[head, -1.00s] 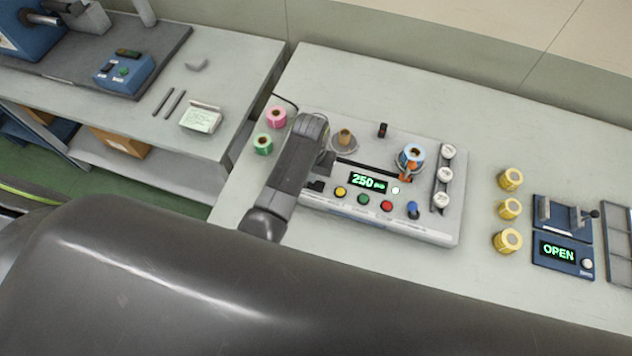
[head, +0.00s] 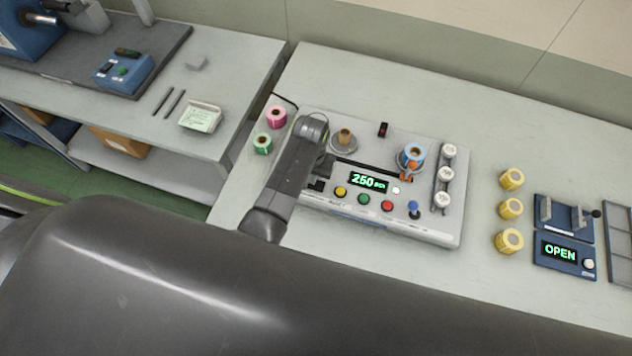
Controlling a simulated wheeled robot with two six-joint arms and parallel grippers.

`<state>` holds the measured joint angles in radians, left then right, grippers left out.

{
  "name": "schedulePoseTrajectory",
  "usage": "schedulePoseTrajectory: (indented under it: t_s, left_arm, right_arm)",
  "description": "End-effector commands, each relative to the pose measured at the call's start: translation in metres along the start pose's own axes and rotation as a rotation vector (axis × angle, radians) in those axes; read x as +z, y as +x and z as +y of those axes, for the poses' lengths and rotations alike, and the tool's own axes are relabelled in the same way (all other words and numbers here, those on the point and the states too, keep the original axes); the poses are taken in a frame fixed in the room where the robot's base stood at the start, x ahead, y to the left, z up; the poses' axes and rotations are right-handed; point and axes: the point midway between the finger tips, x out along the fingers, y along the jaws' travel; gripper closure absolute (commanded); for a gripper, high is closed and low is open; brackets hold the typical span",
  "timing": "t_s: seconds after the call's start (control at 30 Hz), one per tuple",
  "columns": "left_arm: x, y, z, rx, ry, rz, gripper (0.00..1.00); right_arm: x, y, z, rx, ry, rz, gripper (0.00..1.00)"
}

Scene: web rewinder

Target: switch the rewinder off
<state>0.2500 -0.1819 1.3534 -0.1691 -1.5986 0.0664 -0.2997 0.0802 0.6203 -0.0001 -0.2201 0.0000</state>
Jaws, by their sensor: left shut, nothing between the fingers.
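The rewinder (head: 440,225) is a light grey machine on the right-hand table. Its display (head: 367,180) is lit green and reads 250. My left gripper (head: 320,172) is shut and empty over the rewinder's left part, left of the display. My own arm partly hides it and that part of the machine. My right gripper is not in view.
Pink (head: 276,117) and green (head: 263,144) rolls stand left of the rewinder. A blue roll (head: 412,155) is on it, with white knobs (head: 446,174) to the right. Several yellow rolls (head: 511,209) and a blue device reading OPEN (head: 562,253) stand farther right.

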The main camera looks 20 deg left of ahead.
Motion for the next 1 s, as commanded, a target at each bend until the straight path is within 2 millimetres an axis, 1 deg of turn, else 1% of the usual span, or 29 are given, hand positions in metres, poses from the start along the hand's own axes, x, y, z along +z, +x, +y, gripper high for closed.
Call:
schedulePoseTrajectory:
  t_s: [0.37, 0.47, 0.8, 0.87, 1.0]
  left_arm:
    - [0.0, 0.006, 0.0, 0.0, 0.0, 0.001, 1.0]
    - [0.0, 0.005, 0.0, 0.0, 0.0, 0.001, 1.0]
    - [0.0, -0.022, 0.0, 0.0, 0.0, 0.0, 1.0]
    - [0.0, -0.023, 0.0, 0.0, 0.0, 0.001, 1.0]
    - [0.0, -0.034, 0.0, 0.0, 0.0, 0.002, 1.0]
  right_arm:
    - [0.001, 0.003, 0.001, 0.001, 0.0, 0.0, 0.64]
    - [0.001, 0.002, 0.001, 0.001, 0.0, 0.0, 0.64]
    - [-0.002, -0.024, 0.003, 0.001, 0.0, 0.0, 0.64]
    - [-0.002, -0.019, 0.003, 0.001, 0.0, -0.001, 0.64]
    - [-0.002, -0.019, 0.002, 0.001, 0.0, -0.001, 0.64]
